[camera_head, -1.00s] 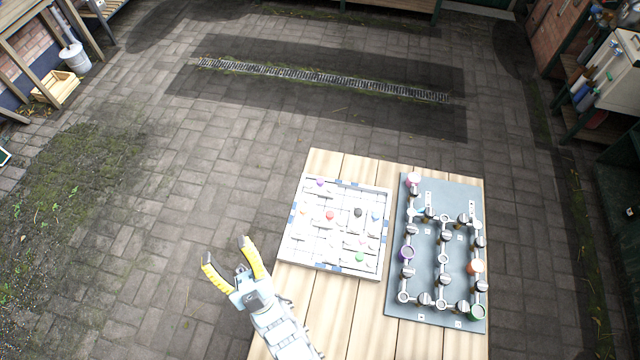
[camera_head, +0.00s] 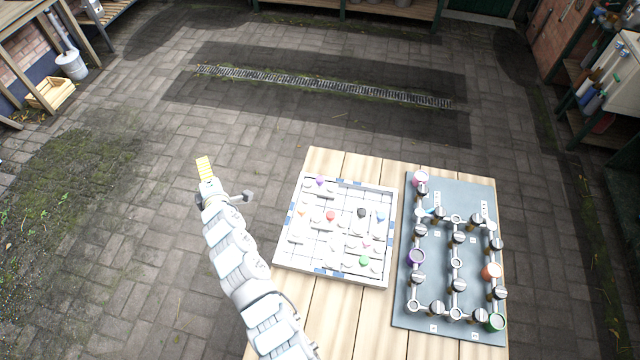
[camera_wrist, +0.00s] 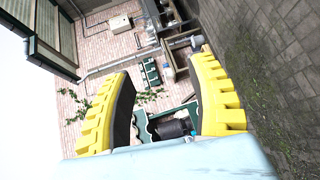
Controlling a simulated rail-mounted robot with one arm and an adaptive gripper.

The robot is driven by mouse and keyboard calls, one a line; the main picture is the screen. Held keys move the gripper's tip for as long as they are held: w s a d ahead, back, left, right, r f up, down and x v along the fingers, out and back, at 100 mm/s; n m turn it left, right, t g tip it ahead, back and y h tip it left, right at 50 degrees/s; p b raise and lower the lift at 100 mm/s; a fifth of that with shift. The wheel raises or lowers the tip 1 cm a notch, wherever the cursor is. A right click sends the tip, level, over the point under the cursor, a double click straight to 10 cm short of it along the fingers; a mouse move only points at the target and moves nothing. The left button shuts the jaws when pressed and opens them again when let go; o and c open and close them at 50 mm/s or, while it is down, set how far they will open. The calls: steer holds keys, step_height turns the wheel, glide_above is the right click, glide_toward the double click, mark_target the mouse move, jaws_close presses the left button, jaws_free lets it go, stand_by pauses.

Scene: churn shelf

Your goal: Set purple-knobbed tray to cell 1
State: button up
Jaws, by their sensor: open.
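The purple-knobbed tray (camera_head: 319,181) sits at the far left corner inside a white square board (camera_head: 284,262), which lies on a wooden table. Other small white pieces with red, black, blue, orange and green knobs share the board. Cell numbers are too small to read. My gripper (camera_head: 224,182) is left of the board, beyond the table's left edge, apart from every piece. In the wrist view its yellow fingers (camera_wrist: 164,100) are spread and nothing is between them. That view faces a brick wall and yard, with no board in it.
Paved floor (camera_head: 130,230) lies open left of the table. A white cabinet (camera_head: 622,70) is far right.

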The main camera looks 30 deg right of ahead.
steer(key=w+d+f+n+g+h+b, duration=0.1)
steer(key=w+d+f+g+h+b, duration=0.2)
steer(key=d, duration=0.4)
steer(key=g+h+b, duration=0.5)
steer(key=g+b, duration=0.2)
steer(key=g, duration=0.6)
glide_toward(319, 179)
steer(key=shift+n, duration=0.3)
steer(key=b+x, duration=0.2)
steer(key=x, duration=0.8)
steer(key=shift+d+b, duration=0.15)
steer(key=shift+b, duration=0.25)
steer(key=shift+f, duration=0.1)
jaws_close()
